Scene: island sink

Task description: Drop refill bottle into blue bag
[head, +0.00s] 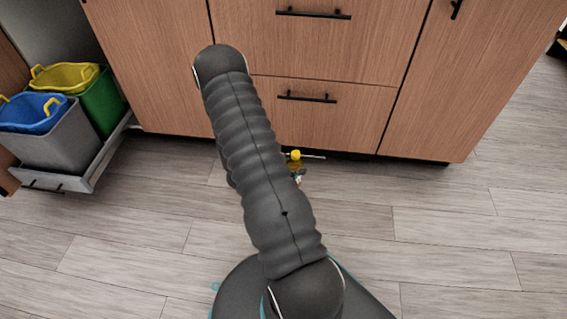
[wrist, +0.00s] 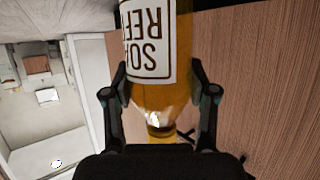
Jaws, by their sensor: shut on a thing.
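The refill bottle (wrist: 150,45) is amber with a white label, and its lettering is upside down in the wrist view. My gripper (wrist: 160,94) is shut on it, with one finger on each side below the label. In the head view my arm hides most of the gripper; a small yellow and amber part (head: 296,160) shows beside the arm, likely the bottle. The blue bag (head: 35,113) lines a grey bin at the far left of the head view, its mouth open on top. The bottle is well to the right of it, apart from it.
The grey bin (head: 50,150) stands in a pulled-out drawer (head: 85,178) beside a green bin (head: 102,105) with a yellow bag (head: 64,76). Wooden cabinet fronts (head: 310,45) with black handles rise in front of me. The wooden floor (head: 150,235) is clear.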

